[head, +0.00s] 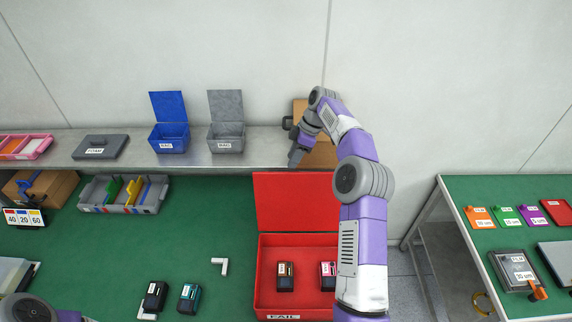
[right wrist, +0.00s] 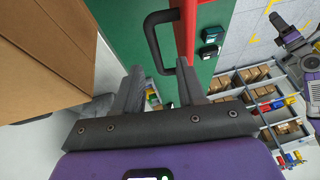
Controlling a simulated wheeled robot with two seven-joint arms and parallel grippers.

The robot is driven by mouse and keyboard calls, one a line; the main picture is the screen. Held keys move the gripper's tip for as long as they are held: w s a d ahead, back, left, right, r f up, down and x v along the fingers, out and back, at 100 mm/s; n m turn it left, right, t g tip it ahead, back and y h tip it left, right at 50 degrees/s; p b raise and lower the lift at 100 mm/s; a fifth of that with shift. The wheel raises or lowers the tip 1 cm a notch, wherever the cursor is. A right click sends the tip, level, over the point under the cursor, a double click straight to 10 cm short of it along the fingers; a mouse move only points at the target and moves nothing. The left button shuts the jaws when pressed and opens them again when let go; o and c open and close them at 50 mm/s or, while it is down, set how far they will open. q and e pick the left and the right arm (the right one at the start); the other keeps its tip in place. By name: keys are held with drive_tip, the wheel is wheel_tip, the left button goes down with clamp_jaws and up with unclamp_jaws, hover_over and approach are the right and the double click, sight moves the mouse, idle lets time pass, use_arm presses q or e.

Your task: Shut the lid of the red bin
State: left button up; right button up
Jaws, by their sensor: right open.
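The red bin (head: 262,290), labelled FAIL, stands on the green bench. Its lid (head: 296,200) is up at the back, and two small devices lie inside. My right arm covers the bin's right side. My right gripper (head: 293,142) is open and empty, above and behind the raised lid near the back shelf. In the right wrist view, a red strip (right wrist: 187,28), apparently the lid's edge, and a black handle (right wrist: 158,38) lie beyond the open fingers (right wrist: 160,82). They look apart from the fingers. Only a piece of my left arm shows at the lower left in the head view.
A cardboard box (head: 318,155) stands on the back shelf (head: 265,145) beside my right gripper. Open blue (head: 172,145) and grey (head: 227,146) bins stand left of it. Black (head: 154,297) and teal (head: 189,297) devices lie left of the red bin. Another green table (head: 475,195) is at right.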

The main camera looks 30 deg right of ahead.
drive_tip(key=x, duration=0.2)
drive_tip(key=w+x, duration=0.1)
drive_tip(key=x, duration=0.1)
drive_tip(key=shift+f, duration=0.15)
drive_tip(key=shift+s+a+f, duration=0.2)
drive_tip(key=shift+f, duration=0.15)
drive_tip(key=shift+w, duration=0.1)
drive_tip(key=shift+w+f, duration=0.1)
clamp_jaws()
